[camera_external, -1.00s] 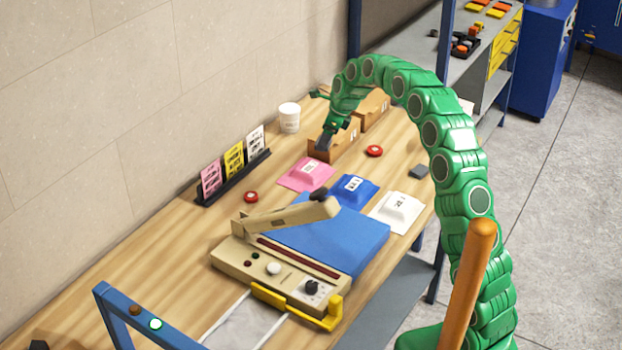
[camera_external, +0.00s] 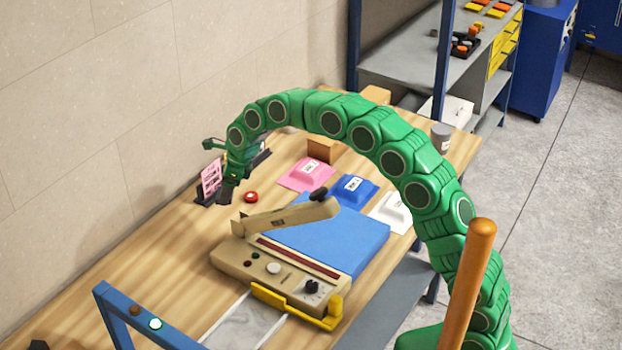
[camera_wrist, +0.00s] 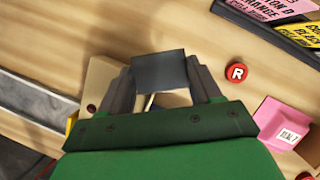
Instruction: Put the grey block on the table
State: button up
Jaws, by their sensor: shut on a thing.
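My gripper (camera_wrist: 160,100) is shut on a dark grey block (camera_wrist: 160,70), which sits between the fingertips in the wrist view. In the external view my gripper (camera_external: 228,189) points down at the left side of the wooden table (camera_external: 165,245), near the pink card. The block is hard to tell from the dark fingers there. Wood shows beyond the block in the wrist view, and it appears held above the table; the height is unclear.
A red button (camera_external: 250,197) is right of my gripper. The card rack with a pink card (camera_external: 211,178) is close behind. The beige sealer (camera_external: 275,268) with its raised arm stands in front. Pink (camera_external: 307,174), blue (camera_external: 353,188) and white packets (camera_external: 392,211) lie right. The front-left wood is clear.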

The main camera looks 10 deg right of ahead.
jog(key=s+a+n, duration=0.1)
jog(key=s+a, duration=0.8)
jog(key=s, duration=0.5)
jog(key=s+a+n, duration=0.1)
jog(key=s+a, duration=0.8)
jog(key=s, duration=0.5)
send_near(114, 311)
jog(key=shift+w+a+f+g, duration=0.15)
jog(key=shift+a+f+g, duration=0.05)
jog(key=shift+a+f, duration=0.25)
jog(key=shift+w+a+f+g, duration=0.2)
jog(key=shift+a+f, duration=0.2)
jog(key=shift+f, duration=0.15)
jog(key=shift+a+f, duration=0.25)
jog(key=shift+f, duration=1.55)
jog(key=shift+f, duration=0.1)
jog(key=o, duration=1.4)
jog(key=shift+c, duration=0.2)
